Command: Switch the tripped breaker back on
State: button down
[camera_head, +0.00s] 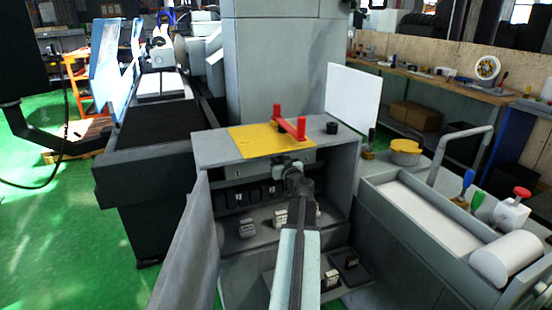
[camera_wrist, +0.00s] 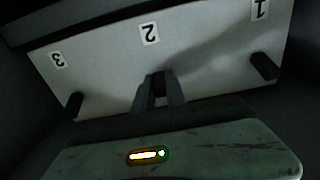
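The open grey cabinet (camera_head: 270,165) stands in the middle of the head view. My arm reaches into it and covers part of the inside. A row of black blocks (camera_head: 238,197) with small white labels sits inside. In the wrist view, a pale panel (camera_wrist: 100,72) carries the labels 3, 2 and 1 from left to right. A dark lever (camera_wrist: 75,104) stands below label 3 and another lever (camera_wrist: 263,66) below label 1. My gripper (camera_wrist: 160,88) is in front of the panel, just below label 2. Its fingers are close together; whether they hold a lever is unclear.
The cabinet door (camera_head: 195,250) stands open at the left. A yellow plate (camera_head: 250,141) and a red handle (camera_head: 290,125) are on the cabinet top. Small grey parts (camera_head: 247,228) sit lower inside. A grey tank (camera_head: 420,235) stands close on the right.

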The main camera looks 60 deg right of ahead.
jog(key=shift+r+p, duration=0.35)
jog(key=shift+p, duration=0.3)
jog(key=shift+r+g+y+p, duration=0.15)
jog(key=shift+g+y+p, duration=0.3)
jog(key=shift+p, duration=0.6)
jog(key=shift+f, duration=0.25)
jog(key=c, duration=1.4)
grip_release()
jog(key=shift+o, duration=0.2)
jog(key=p+v, duration=0.1)
jog(key=v, duration=0.6)
jog(key=shift+s+a, duration=0.2)
jog(key=shift+a, duration=0.1)
jog(key=shift+r, duration=0.1)
